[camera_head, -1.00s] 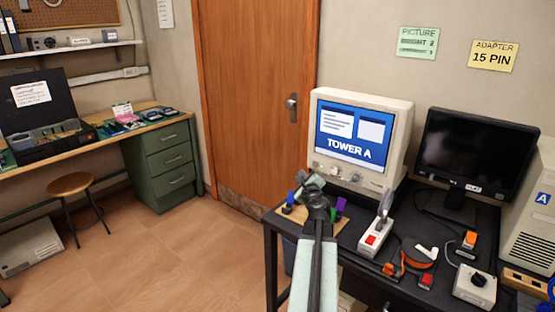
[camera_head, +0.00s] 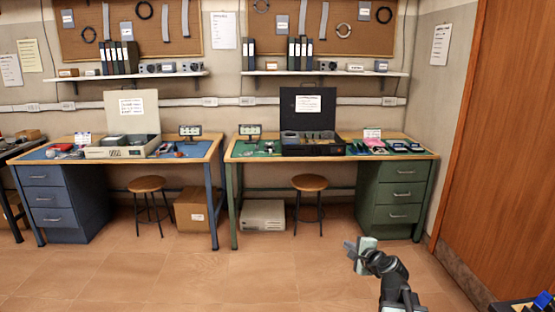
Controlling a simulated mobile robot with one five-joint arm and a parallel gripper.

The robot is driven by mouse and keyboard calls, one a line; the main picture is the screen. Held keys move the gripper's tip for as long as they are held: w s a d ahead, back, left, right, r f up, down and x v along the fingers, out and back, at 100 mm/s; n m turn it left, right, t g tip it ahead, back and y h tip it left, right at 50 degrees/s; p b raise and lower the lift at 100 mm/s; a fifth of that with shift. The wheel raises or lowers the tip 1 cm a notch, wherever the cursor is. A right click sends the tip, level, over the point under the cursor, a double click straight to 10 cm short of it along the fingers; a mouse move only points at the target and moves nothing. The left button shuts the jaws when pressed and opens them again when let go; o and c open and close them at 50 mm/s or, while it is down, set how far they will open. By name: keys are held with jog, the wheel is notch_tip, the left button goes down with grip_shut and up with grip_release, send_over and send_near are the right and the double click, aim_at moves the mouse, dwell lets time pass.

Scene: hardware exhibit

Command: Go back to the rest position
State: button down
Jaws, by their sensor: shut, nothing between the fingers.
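My gripper (camera_head: 354,250) shows at the lower right of the head view, at the end of my dark arm, which is bent and reaches up from the bottom edge. Its jaws are shut with nothing held. It is over the open floor in front of the green workbench (camera_head: 240,150), apart from any furniture.
A blue workbench (camera_head: 213,148) stands at the left, with a stool (camera_head: 147,184) and a cardboard box (camera_head: 191,211) below. Another stool (camera_head: 309,183) stands by the green bench. A wooden door (camera_head: 500,150) is at the right. The tiled floor (camera_head: 180,265) in front is clear.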

jog(key=s+a+f+n+g+y, duration=0.1)
jog(key=s+a+f+n+g, duration=0.4)
jog(key=a, duration=0.4)
jog(key=s+a+f+n+g, duration=0.3)
jog(key=s+a+f+n, duration=0.3)
jog(key=a, duration=0.4)
jog(key=s+d+f+n+g+h, duration=0.4)
jog(key=s+d+n+g, duration=0.25)
jog(key=s, duration=0.45)
notch_tip(320, 180, up, 14)
jog(key=p, duration=1.4)
jog(key=shift+w+d+r+n+t+p, duration=0.15)
jog(key=shift+d+r+n+t+p, duration=0.1)
jog(key=shift+d+n+t+p, duration=0.15)
jog(key=shift+d, duration=0.15)
